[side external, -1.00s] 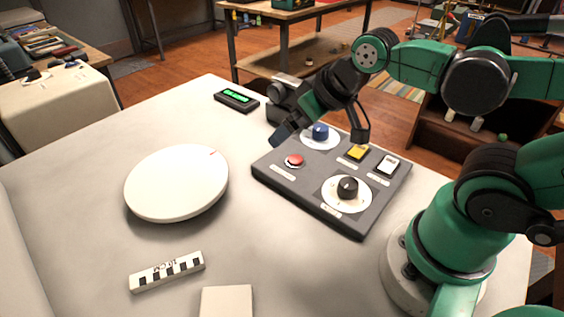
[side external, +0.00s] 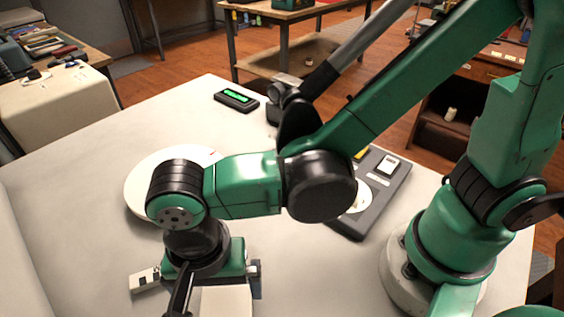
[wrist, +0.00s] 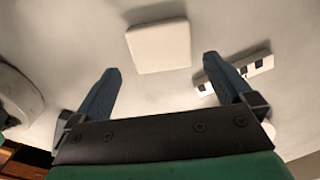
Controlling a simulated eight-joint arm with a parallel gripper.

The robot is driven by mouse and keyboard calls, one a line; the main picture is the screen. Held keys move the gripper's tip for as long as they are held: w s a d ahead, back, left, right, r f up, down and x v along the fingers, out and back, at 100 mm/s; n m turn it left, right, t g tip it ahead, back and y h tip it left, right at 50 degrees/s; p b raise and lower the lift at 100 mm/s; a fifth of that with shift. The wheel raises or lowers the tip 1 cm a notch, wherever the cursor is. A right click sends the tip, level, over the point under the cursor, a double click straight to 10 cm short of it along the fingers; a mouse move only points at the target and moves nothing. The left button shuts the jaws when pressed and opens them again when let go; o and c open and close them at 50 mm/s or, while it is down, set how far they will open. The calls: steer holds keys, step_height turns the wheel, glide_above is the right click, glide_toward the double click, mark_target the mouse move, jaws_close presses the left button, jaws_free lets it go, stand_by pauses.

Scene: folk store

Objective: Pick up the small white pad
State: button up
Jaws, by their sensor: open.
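The small white pad (side external: 228,303) lies on the pale table at the front edge of the side external view, partly hidden by my gripper (side external: 218,284). In the wrist view the pad (wrist: 158,45) is a flat cream square in full sight, ahead of and roughly between my fingertips. My gripper (wrist: 162,67) is open there, its two blue fingers spread wide with nothing held between them. I cannot tell the exact height of the fingers above the table.
A black-and-white marked block (side external: 146,281) lies left of the pad; in the wrist view it (wrist: 240,70) is partly behind the right finger. A white round disc (side external: 140,190) and a dark control panel (side external: 388,190) are partly hidden by my arm. A green-display device (side external: 237,100) sits farther back.

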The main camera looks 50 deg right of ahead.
mark_target(226, 306)
steer(key=shift+f, duration=2.55)
steer(key=c, duration=1)
steer(key=shift+r, duration=0.15)
step_height(226, 306, up, 20)
